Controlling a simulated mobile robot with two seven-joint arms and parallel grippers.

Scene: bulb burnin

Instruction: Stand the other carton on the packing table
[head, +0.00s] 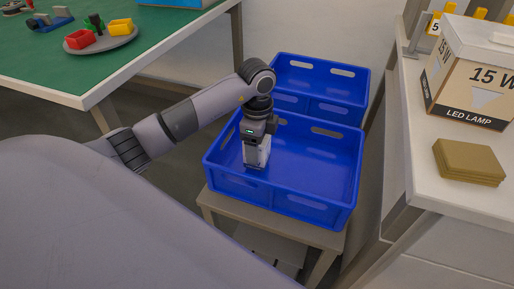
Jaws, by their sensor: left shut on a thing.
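My left gripper (256,160) points down inside the front blue crate (310,205), near its left side. It is shut on a small pale box-shaped thing (256,148), mostly hidden by the gripper; I cannot tell whether it touches the crate floor. A white and brown carton (468,75) marked "15 W LED LAMP" stands upright on the white-topped table (425,170) at the right. My right gripper is not in view.
A second blue crate (345,80) stands behind the first, which rests on a low stand (225,208). A brown stack (468,162) lies in front of the lamp carton. A green-topped table (110,65) at the left bears a grey plate (118,40) with coloured bins.

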